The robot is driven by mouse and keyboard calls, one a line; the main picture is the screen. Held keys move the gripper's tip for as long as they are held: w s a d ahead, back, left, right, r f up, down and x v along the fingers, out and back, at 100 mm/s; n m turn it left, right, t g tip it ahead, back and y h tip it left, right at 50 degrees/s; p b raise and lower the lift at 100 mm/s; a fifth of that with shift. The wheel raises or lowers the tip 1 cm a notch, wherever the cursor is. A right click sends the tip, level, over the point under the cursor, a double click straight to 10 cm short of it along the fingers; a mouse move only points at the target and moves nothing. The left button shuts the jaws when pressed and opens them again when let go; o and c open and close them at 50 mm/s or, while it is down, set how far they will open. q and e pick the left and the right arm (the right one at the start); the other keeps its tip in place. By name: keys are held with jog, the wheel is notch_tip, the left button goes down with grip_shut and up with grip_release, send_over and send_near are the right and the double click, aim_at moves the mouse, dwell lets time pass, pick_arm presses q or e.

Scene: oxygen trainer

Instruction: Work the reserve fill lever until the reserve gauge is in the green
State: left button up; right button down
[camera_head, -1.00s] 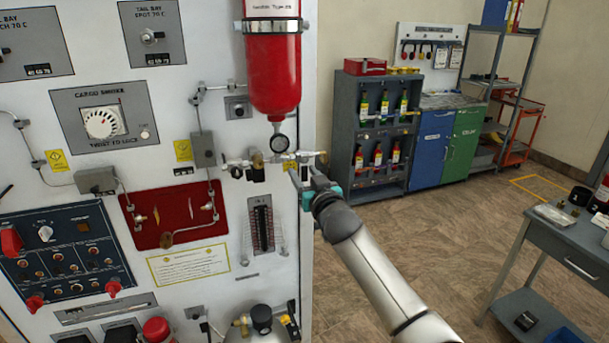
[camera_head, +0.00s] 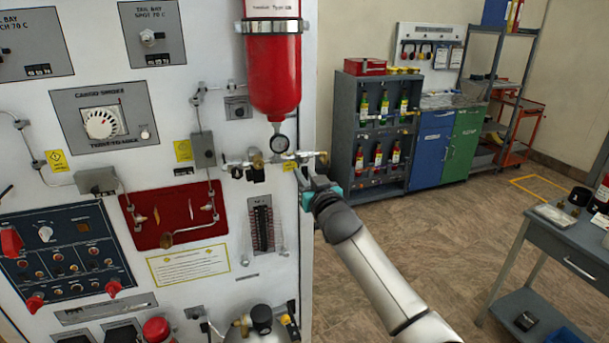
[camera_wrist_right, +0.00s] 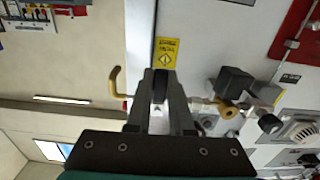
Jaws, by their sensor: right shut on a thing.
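My right gripper (camera_head: 304,169) is at the right edge of the white panel, at the right end of a small pipe run. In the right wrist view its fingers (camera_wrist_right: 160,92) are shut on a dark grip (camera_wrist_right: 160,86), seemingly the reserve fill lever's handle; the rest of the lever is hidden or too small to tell. My left gripper is not in view.
Brass valve fittings (camera_head: 257,162) sit on the pipe left of my gripper; a yellow hook (camera_wrist_right: 118,84) is beside the fingers in the wrist view. A grey extinguisher cabinet (camera_head: 376,130) and a cart (camera_head: 570,252) stand at the right, with open floor between.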

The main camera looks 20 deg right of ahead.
jog(key=shift+d+r+n+p, duration=0.1)
jog(key=shift+d+n+p, duration=0.25)
jog(key=shift+n, duration=0.8)
jog(key=shift+d+r+n+p, duration=0.1)
jog(key=shift+d+n+p, duration=0.3)
jog(key=shift+n, duration=0.7)
jog(key=shift+d+r+n+p, duration=0.1)
jog(key=shift+d+n+p, duration=0.25)
jog(key=shift+n, duration=0.8)
jog(key=c, duration=0.8)
grip_release()
jog(key=s, duration=1.5)
jog(key=shift+d, duration=0.25)
jog(key=shift+s, duration=0.1)
